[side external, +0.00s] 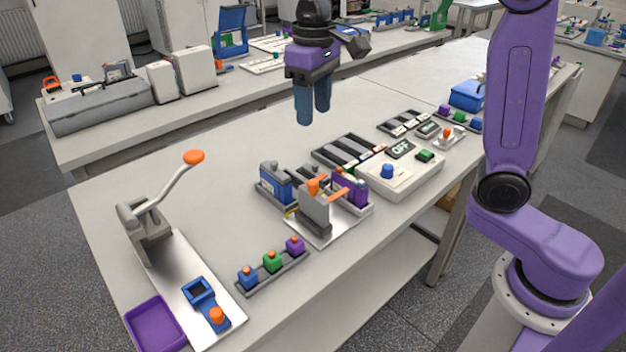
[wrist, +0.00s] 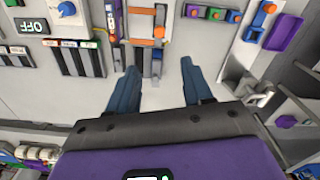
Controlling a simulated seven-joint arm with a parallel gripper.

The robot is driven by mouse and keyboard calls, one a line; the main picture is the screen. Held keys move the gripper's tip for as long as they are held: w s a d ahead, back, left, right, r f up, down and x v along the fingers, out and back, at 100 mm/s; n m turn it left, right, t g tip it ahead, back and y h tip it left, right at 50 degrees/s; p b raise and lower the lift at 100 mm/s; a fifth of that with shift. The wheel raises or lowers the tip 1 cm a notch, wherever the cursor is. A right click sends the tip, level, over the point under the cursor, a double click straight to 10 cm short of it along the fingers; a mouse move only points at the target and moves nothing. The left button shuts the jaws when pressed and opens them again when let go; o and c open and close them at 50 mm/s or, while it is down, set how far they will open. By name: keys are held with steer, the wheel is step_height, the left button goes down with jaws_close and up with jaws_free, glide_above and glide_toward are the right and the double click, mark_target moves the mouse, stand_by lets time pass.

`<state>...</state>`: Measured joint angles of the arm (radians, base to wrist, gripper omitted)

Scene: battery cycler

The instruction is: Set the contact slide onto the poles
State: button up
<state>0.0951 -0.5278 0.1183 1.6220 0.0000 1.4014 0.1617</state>
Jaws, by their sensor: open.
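The contact slide looks to be the orange-topped grey piece (side external: 317,200) on a light base plate mid-table, with orange bars reaching right; I cannot tell its exact parts. In the wrist view its orange bar (wrist: 145,43) shows beyond the fingers. A blue cell (side external: 275,184) stands to its left and a purple cell (side external: 356,190) to its right, also in the wrist view (wrist: 114,20). The poles are too small to make out. My gripper (side external: 313,108) is open and empty, high above the table behind the fixture; its blue fingers show in the wrist view (wrist: 159,68).
A white unit with a blue knob (side external: 387,171) and an OFF display (side external: 400,149) stands to the right. Dark slotted racks (side external: 345,151) lie behind. In front are a row of coloured blocks (side external: 272,261), a lever press (side external: 150,225) and a purple tray (side external: 155,325). Bare table lies left of the fixture.

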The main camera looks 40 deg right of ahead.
mark_target(313, 182)
step_height(313, 182, down, 17)
steer(key=shift+w+f, duration=0.1)
steer(key=shift+f, duration=0.1)
stand_by(0.5)
steer(key=shift+c, duration=0.3)
